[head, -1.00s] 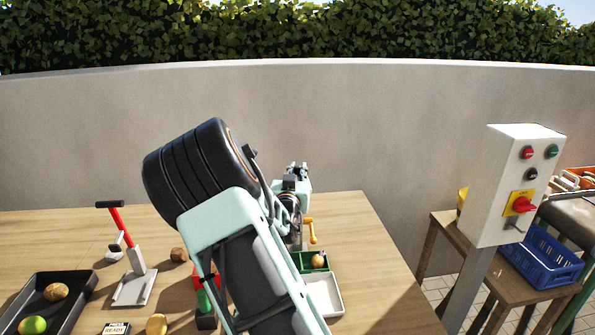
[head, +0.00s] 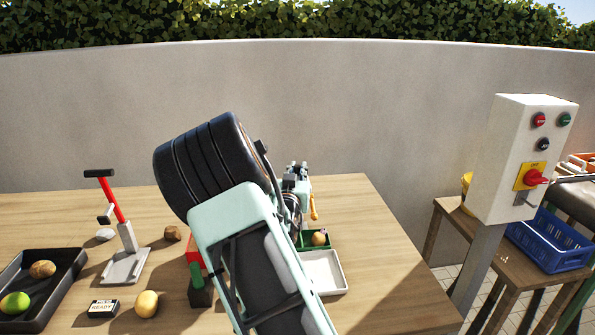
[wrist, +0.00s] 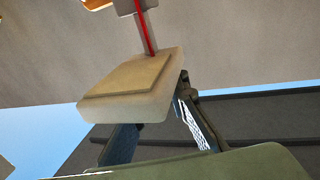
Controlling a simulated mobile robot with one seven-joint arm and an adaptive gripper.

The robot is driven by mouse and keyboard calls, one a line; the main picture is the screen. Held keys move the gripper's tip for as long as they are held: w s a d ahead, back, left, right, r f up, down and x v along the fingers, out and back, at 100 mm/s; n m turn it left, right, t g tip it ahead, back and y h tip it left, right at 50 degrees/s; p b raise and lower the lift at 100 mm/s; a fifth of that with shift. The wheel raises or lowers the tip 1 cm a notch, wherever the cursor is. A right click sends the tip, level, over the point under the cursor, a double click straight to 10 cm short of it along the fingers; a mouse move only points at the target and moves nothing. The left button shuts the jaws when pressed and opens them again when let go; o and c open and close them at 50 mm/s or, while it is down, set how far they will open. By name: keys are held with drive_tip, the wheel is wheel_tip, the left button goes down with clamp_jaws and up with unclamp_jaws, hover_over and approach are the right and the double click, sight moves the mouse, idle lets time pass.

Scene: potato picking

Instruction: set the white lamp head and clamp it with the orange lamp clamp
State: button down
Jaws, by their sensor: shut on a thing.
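A pale block with a beige panel, which looks like the white lamp head (wrist: 125,98), sits between the two fingers of my gripper (wrist: 155,122) in the wrist view. My gripper is shut on it. In the head view my gripper (head: 296,182) is out over the back right of the table, and my own arm hides most of it and the lamp head. The orange lamp clamp (head: 313,206) shows as a small upright lever just right of my gripper. An orange piece (wrist: 97,4) at the top edge of the wrist view may be this clamp. A thin red rod (wrist: 146,32) shows beyond the block.
A green tray (head: 305,238) with a potato and a white tray (head: 322,272) lie below the clamp. A red-handled stand (head: 126,262), a dark tray (head: 72,262) and a potato (head: 146,304) are on the left. A control box (head: 515,160) stands at right.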

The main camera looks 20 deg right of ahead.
drive_tip(key=shift+s+f, duration=0.1)
drive_tip(key=shift+f, duration=0.2)
drive_tip(key=c, duration=2.2)
unclamp_jaws()
drive_tip(key=o, duration=0.4)
drive_tip(key=shift+c, duration=0.2)
drive_tip(key=shift+r, duration=0.1)
drive_tip(key=v, duration=1.2)
